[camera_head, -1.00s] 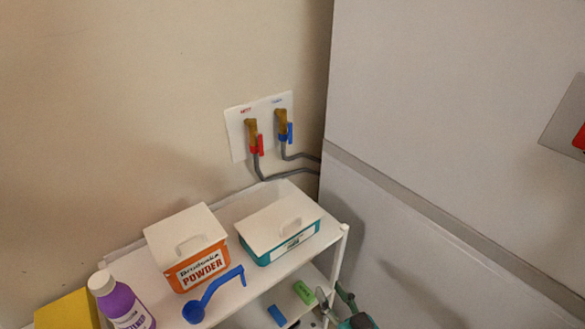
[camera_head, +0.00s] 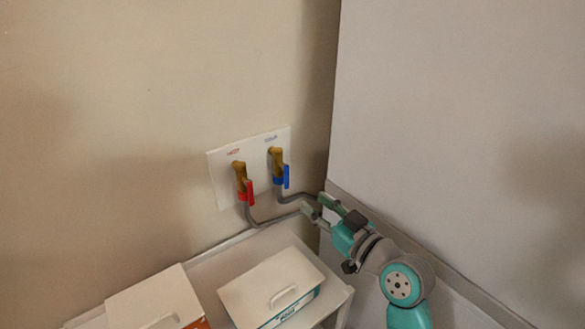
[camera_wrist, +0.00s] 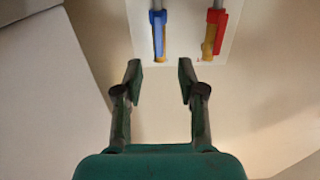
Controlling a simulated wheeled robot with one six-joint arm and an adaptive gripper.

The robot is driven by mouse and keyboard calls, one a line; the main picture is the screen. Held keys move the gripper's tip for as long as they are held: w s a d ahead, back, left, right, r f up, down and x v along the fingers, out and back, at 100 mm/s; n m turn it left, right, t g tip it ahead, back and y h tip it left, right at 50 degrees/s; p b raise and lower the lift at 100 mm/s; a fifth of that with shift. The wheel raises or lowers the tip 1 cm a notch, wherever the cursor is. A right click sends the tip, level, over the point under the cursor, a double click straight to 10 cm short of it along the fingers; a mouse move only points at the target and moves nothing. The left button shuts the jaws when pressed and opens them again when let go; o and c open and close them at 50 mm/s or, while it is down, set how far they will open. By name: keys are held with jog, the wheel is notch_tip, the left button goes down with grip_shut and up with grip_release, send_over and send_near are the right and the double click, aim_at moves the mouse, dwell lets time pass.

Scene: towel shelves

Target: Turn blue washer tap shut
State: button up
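The blue washer tap (camera_head: 286,176) is on a white wall plate (camera_head: 222,183), its blue lever pointing down along the brass valve. The red tap (camera_head: 249,190) is to its left, with its lever also down. My gripper (camera_head: 313,206) is open and empty, low and to the right of the blue tap and apart from it. In the wrist view my gripper (camera_wrist: 160,68) has its two fingers spread. There the blue tap (camera_wrist: 158,32) shows beyond the gap between the fingers and the red tap (camera_wrist: 215,30) to the right.
Grey hoses (camera_head: 295,197) run from the taps to the right, behind my gripper. A tall grey appliance (camera_head: 440,110) stands close on the right. Below, a white shelf (camera_head: 240,255) holds a teal box (camera_head: 270,285) and an orange powder box (camera_head: 155,298).

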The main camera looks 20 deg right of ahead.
aim_at(288, 179)
jog(key=x, duration=1)
jog(key=shift+w, duration=0.45)
grip_shut()
